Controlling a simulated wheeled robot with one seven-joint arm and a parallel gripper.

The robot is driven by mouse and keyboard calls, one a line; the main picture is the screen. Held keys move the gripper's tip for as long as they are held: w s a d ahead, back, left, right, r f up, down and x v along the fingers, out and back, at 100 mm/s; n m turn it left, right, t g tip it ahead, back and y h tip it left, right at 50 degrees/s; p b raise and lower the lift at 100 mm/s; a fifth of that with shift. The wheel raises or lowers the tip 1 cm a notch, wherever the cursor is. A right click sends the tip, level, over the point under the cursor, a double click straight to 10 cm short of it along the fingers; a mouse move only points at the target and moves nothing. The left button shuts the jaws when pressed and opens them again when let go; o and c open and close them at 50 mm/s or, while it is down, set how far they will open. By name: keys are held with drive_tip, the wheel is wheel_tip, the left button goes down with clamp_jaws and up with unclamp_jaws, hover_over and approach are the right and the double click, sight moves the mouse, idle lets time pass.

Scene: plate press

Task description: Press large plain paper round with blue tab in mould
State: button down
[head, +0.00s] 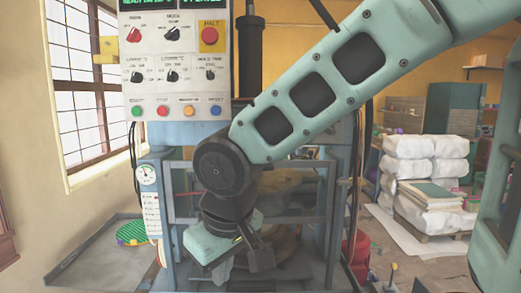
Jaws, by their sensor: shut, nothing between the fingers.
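The press (170,205) stands in front of me with a blue-grey frame, and my arm crosses it. My gripper (226,272) hangs low in front of the press, pointing down. It is shut and holds nothing that I can see. Behind it, rounded brownish shapes (285,245) show inside the press, but I cannot tell whether one is the mould. I see no large plain paper round and no blue tab; my arm and gripper hide much of the press's inside.
The control panel (170,60) above has knobs, a red HALT button (209,36) and coloured push buttons. A grey tray (100,262) at left holds a green patterned round (131,232). White sacks (425,155) and a stack of sheets (430,193) stand at right.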

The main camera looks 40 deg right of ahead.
drive_tip(key=w+d+r+m+t+h+p, duration=0.25)
drive_tip(key=w+d+r+m, duration=0.35)
drive_tip(key=d+r, duration=0.45)
drive_tip(key=w+d+r+m+t+h+p, duration=0.2)
drive_tip(key=w+d+r+m+h, duration=0.15)
drive_tip(key=w+d+r, duration=0.6)
drive_tip(key=shift+y, duration=0.5)
drive_tip(key=w+d+f+p, duration=0.1)
drive_tip(key=w+d+f, duration=0.2)
drive_tip(key=d+f, duration=0.1)
drive_tip(key=shift+w+d+f+p, duration=0.35)
drive_tip(key=shift+w+p, duration=0.05)
wheel_tip(320, 180, down, 3)
drive_tip(key=shift+r, duration=0.2)
drive_tip(key=shift+f, duration=0.7)
drive_tip(key=shift+b, duration=0.35)
